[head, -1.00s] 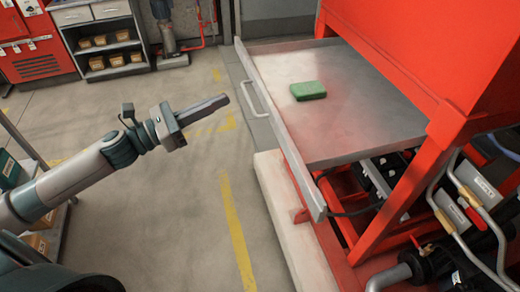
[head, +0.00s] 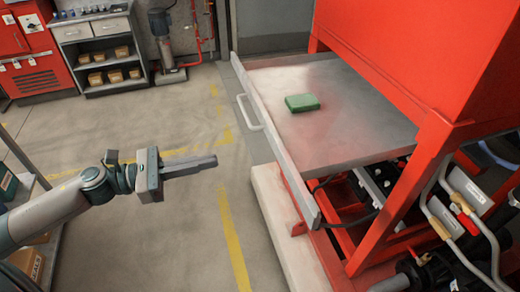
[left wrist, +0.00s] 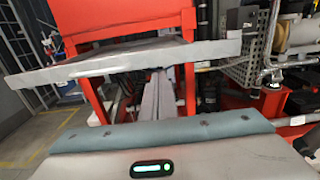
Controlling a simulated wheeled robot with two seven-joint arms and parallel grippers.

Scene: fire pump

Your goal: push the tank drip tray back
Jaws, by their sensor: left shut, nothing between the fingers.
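The tank drip tray (head: 345,132) is a grey metal tray pulled out from under the red tank. Its front lip carries a handle (head: 246,113) on the outer face. A green block (head: 302,103) lies on the tray. My left gripper (head: 216,160) is shut and empty, in the air left of the tray's front lip and apart from it. In the left wrist view the tray's front edge (left wrist: 130,62) crosses the upper part, with the red frame beneath it. My right gripper is not in view.
The red tank (head: 410,60) and its frame stand above and beside the tray. A pale plinth (head: 285,230) runs below. Pipes and pump parts (head: 450,225) are at the lower right. A shelf unit (head: 105,50) stands at the back left. The floor between is clear.

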